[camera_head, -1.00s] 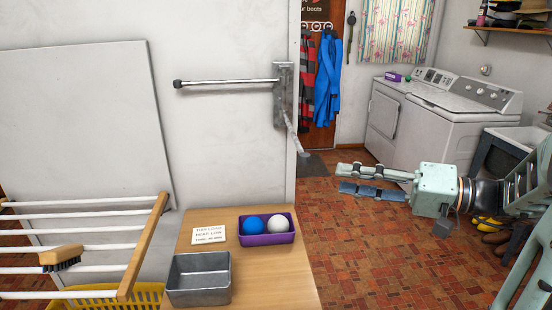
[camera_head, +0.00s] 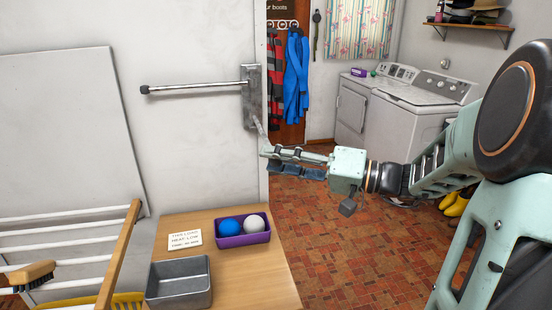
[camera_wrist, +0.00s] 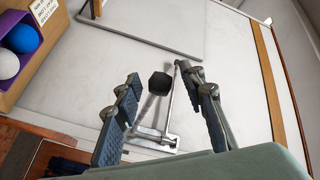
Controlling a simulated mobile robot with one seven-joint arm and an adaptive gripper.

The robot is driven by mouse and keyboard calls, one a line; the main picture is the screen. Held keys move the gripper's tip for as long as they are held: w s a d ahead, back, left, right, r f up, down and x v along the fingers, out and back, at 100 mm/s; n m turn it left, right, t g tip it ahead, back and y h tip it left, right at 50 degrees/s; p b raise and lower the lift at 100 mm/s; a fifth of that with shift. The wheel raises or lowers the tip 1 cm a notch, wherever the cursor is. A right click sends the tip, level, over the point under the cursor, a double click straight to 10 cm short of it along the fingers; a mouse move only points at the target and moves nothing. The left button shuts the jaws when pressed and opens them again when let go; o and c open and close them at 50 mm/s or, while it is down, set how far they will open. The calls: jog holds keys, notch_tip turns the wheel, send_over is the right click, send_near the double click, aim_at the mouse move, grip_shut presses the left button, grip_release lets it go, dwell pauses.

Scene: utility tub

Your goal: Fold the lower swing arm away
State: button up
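A metal wall bracket (camera_head: 251,95) carries two swing arms. The upper swing arm (camera_head: 195,88) lies out to the left along the wall, with a dark cap on its end. The lower swing arm (camera_head: 260,133) sticks out from the wall toward the room, and its end is at my fingertips. My gripper (camera_head: 270,160) reaches in from the right, with its fingers apart. In the wrist view, the lower arm's dark end cap (camera_wrist: 159,83) appears between the open fingers (camera_wrist: 168,105). I cannot tell whether either finger touches it.
A wooden table (camera_head: 250,270) below holds a purple bin (camera_head: 245,240) with two balls, a metal tin (camera_head: 180,283) and a card (camera_head: 185,240). A drying rack (camera_head: 120,255) stands at left. Washing machines (camera_head: 400,110) stand behind.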

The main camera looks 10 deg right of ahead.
jog(key=shift+w+a, duration=0.1)
jog(key=shift+a, duration=0.1)
grip_shut()
jog(key=shift+a, duration=0.15)
dwell(0.5)
